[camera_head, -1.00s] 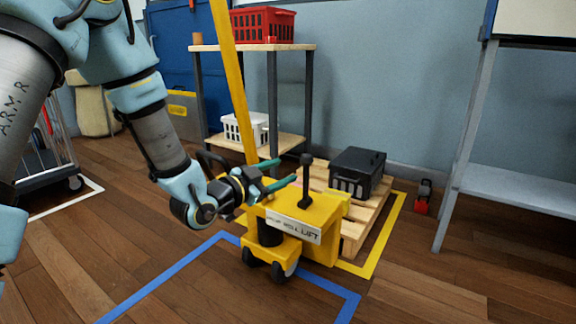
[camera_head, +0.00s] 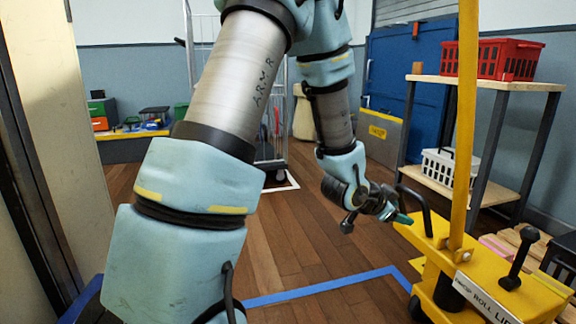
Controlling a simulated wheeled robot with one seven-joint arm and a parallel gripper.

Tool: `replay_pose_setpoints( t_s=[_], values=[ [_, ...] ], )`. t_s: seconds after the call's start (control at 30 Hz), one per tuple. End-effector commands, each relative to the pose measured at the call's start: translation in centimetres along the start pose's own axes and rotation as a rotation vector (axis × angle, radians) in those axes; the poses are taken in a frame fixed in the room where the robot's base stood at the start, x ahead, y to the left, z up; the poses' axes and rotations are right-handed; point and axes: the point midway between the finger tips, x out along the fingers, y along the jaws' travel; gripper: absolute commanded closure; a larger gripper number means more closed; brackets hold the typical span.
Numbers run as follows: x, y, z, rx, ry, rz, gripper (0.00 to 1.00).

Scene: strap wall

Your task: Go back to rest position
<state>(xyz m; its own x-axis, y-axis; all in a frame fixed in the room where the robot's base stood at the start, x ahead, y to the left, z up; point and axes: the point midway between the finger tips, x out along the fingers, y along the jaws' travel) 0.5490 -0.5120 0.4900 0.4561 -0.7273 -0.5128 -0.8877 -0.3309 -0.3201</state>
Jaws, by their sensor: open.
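My gripper (camera_head: 402,219) is right of centre, at the end of my blue and grey arm. It is open with nothing seen between its green-tipped fingers, which are partly seen edge-on. It hangs in the air beside the yellow lift (camera_head: 445,260) and its black looped handle (camera_head: 415,207); I cannot tell whether it touches them. A tall yellow strap or post (camera_head: 464,120) rises from the lift. A black lever (camera_head: 518,255) with a round knob stands on top of the lift.
A shelf (camera_head: 500,84) with a red crate (camera_head: 490,60) and a white crate (camera_head: 447,168) stands behind the lift. A wheeled cage cart (camera_head: 282,140) is at the back. Blue floor tape (camera_head: 320,287) crosses open wooden floor. A pale wall (camera_head: 50,130) is close at left.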

Motion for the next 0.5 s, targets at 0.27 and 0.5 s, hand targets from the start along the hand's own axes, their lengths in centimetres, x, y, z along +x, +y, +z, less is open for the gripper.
replay_pose_setpoints(
  t_s=[0.27, 0.5],
  values=[
    [-14.8, -9.5, 9.7, -0.448, -0.513, -0.225, 0.39],
    [-26.7, -8.8, 14.1, -0.861, -0.798, -0.333, 0.39]
  ],
)
